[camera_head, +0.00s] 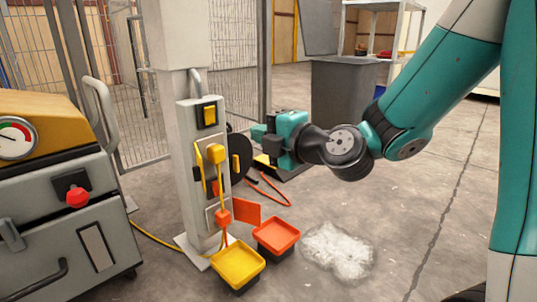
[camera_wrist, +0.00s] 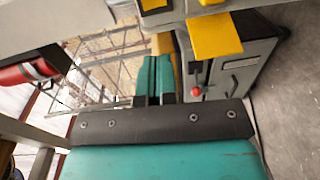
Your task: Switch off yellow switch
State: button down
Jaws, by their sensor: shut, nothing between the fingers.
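A yellow switch (camera_head: 209,115) sits in a dark frame near the top of the panel on the grey post. A yellow block (camera_head: 215,153) on a stalk stands lower in front of the panel, and a small yellow piece (camera_head: 236,164) is beside a dark disc. My gripper (camera_head: 257,133) is right of the panel, its fingers pointing left towards it, apart from the upper switch. In the wrist view my teal fingers (camera_wrist: 155,78) are shut together with nothing held. A yellow flap (camera_wrist: 214,38) and a yellow piece in a dark frame (camera_wrist: 154,4) show there; I cannot tell which parts they are.
A grey machine (camera_head: 60,210) with a red knob (camera_head: 77,197) stands left of the post. A yellow tray (camera_head: 238,262) and an orange tray (camera_head: 276,234) are low in front. White material (camera_head: 338,250) lies on the floor. A grey bin (camera_head: 350,100) is behind my arm.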

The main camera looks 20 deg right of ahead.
jog(key=shift+s+d+h+b, duration=0.35)
jog(key=shift+s+b, duration=0.3)
jog(key=shift+b, duration=0.25)
